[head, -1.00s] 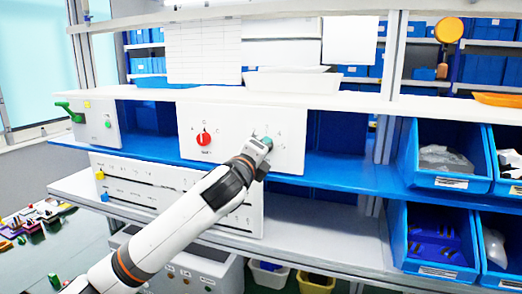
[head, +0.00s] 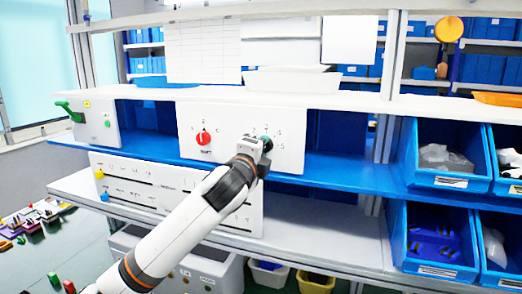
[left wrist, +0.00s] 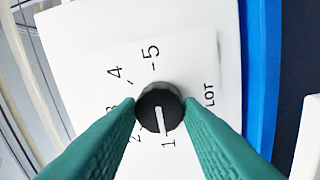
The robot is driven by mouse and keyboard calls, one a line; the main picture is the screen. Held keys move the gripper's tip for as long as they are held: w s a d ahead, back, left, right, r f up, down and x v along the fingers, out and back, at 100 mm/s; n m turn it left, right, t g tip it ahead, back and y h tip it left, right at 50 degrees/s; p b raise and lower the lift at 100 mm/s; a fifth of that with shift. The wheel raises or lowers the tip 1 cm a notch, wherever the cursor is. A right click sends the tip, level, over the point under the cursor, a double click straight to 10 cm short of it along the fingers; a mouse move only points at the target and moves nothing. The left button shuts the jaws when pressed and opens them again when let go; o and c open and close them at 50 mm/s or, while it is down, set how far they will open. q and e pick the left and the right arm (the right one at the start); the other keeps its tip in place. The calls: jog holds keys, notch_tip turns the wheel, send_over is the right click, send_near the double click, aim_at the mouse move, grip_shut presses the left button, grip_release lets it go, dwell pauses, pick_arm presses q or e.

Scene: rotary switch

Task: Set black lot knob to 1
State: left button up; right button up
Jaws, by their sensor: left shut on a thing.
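The black LOT knob (left wrist: 152,98) is on a white panel (head: 240,122). In the left wrist view its white pointer line points down, at the printed 1. The numbers 2 to 5 run round its left side and top, and LOT is printed to its right. My left gripper (head: 266,142) is at the right part of the panel in the head view, hiding most of the knob. Its two teal fingers are shut on the knob, one on each side. My right gripper is in neither view.
A red knob (head: 203,138) sits on the same panel, left of my gripper. A white panel with sliders (head: 130,185) is below. Blue bins (head: 445,160) stand at the right. A grey box with a green handle (head: 95,120) is at the left.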

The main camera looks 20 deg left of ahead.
pick_arm(q)
jog(key=o, duration=1)
jog(key=s+b, duration=0.1)
jog(key=s, duration=0.3)
jog(key=s+b, duration=0.1)
jog(key=s, duration=0.3)
jog(key=s+b, duration=0.1)
jog(key=s, duration=0.3)
jog(key=shift+a+f+b, duration=0.25)
jog(key=shift+f+b, duration=0.1)
jog(key=shift+b, duration=0.05)
